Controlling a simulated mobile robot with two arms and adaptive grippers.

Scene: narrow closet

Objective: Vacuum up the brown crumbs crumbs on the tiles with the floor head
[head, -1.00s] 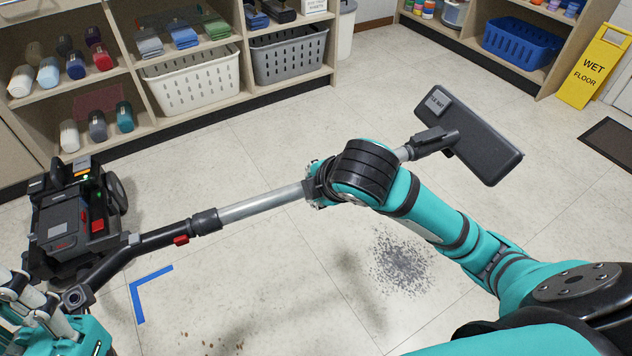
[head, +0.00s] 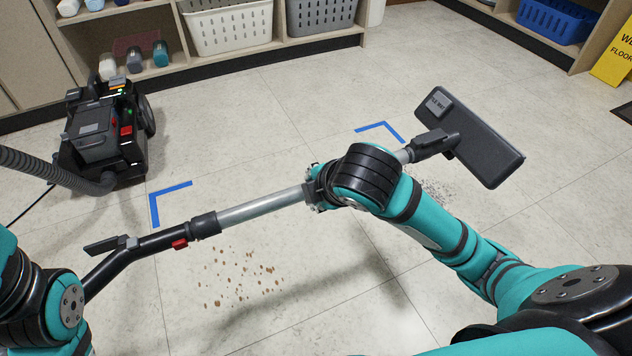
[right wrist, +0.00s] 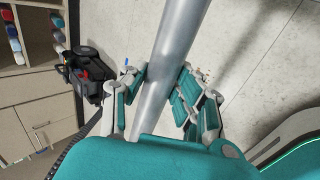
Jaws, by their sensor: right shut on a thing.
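The brown crumbs (head: 240,278) lie scattered on the tiles, below the wand in the head view. The dark floor head (head: 478,140) is at the right end of the wand and appears raised off the floor. My right gripper (head: 320,187) is shut on the metal tube (head: 262,207); in the right wrist view its fingers (right wrist: 163,82) sit on both sides of the tube. The wand's dark handle (head: 150,243) runs left behind my left arm. My left gripper is not visible. The black vacuum body (head: 100,140) stands on the floor at left, with a ribbed hose (head: 50,170).
Blue tape corners mark the floor at left (head: 155,205) and farther back (head: 385,128). A grey debris patch (head: 436,190) is partly hidden by my right arm. Shelving with baskets (head: 228,27) lines the back. A yellow wet-floor sign (head: 612,55) stands at right. Tiles between are clear.

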